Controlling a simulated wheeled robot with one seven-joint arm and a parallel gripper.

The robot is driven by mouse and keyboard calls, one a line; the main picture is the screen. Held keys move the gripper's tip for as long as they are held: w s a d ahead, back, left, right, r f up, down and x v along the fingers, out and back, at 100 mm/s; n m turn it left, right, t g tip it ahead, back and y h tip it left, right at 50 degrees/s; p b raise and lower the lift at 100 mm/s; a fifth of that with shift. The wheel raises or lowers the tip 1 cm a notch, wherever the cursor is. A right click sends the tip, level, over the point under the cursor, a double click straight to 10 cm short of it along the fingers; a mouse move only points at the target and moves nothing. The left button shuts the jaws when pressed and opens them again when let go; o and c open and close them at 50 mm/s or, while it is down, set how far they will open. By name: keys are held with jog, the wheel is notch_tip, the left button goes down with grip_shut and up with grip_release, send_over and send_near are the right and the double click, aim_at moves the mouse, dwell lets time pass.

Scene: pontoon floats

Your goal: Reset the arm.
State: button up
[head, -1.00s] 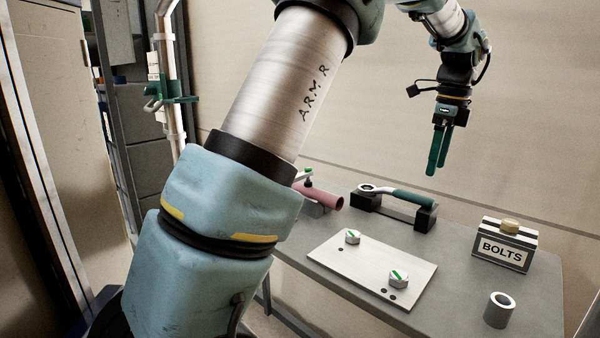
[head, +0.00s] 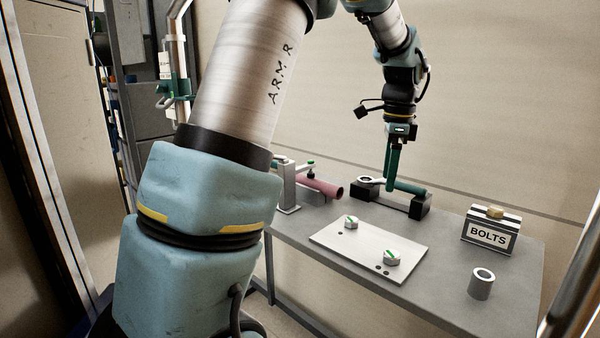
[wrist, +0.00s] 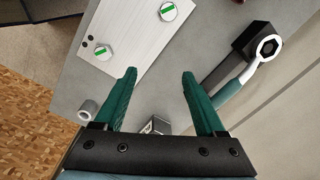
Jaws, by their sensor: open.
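My gripper (head: 391,172) hangs from my raised arm with its green fingers pointing down, above the back of the grey bench in the head view. In the wrist view my gripper (wrist: 160,82) is open, with nothing between its two fingers. A wrench with a green handle (head: 409,187) rests on a black cradle (head: 418,206) behind and below the fingers; its ring end also shows in the wrist view (wrist: 269,47). In the head view the fingers overlap the wrench, and the wrist view shows it off to the right, apart from them.
The bench (head: 330,262) carries a pale plate (head: 362,258) with two green-marked bolt heads, a BOLTS box (head: 490,233), a grey sleeve (head: 481,284), a pink tube (head: 325,187) and a small clamp stand (head: 288,188). A wall stands close behind. Air above the plate is free.

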jog(key=s+a+f+n, duration=0.3)
jog(key=a+n, duration=0.3)
jog(key=a, duration=0.3)
jog(key=s+a+f+n, duration=0.4)
jog(key=s+a+n, duration=0.1)
jog(key=a, duration=0.3)
jog(key=s+a+f+n+t, duration=0.1)
jog(key=s+a+f+n, duration=0.2)
jog(key=a+n, duration=0.5)
jog(key=shift+s+a+f, duration=0.4)
jog(key=shift+s+a, duration=0.3)
jog(key=shift+a, duration=0.15)
